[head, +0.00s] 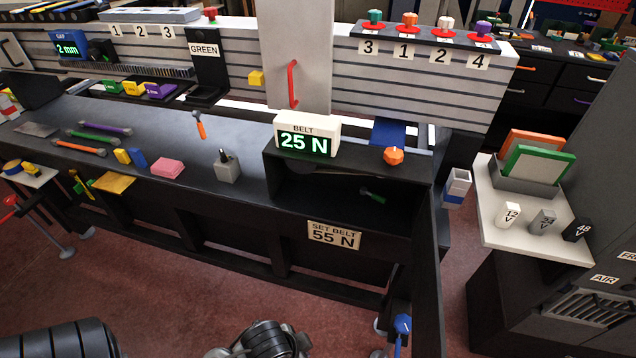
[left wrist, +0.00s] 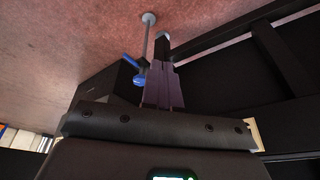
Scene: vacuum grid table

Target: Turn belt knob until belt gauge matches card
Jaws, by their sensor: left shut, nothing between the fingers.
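The belt gauge (head: 307,137) stands on top of the dark housing and reads 25 N in green. The card (head: 333,235) on the front of the bench reads SET BELT 55 N. The belt knob (head: 394,155) is orange and faceted. It sits on the housing top, right of the gauge, with nothing touching it. My left gripper (left wrist: 163,75) is shut and empty in the left wrist view, with reddish floor and dark bench frame behind it. Its fingers do not show in the head view. My right gripper is not in view.
A blue-handled clamp (head: 402,324) is low by the bench leg. A green-handled tool (head: 373,195) lies inside the housing. A grey block with a peg (head: 227,167) and a pink block (head: 167,168) sit left of it. A white-topped cabinet (head: 490,238) stands right.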

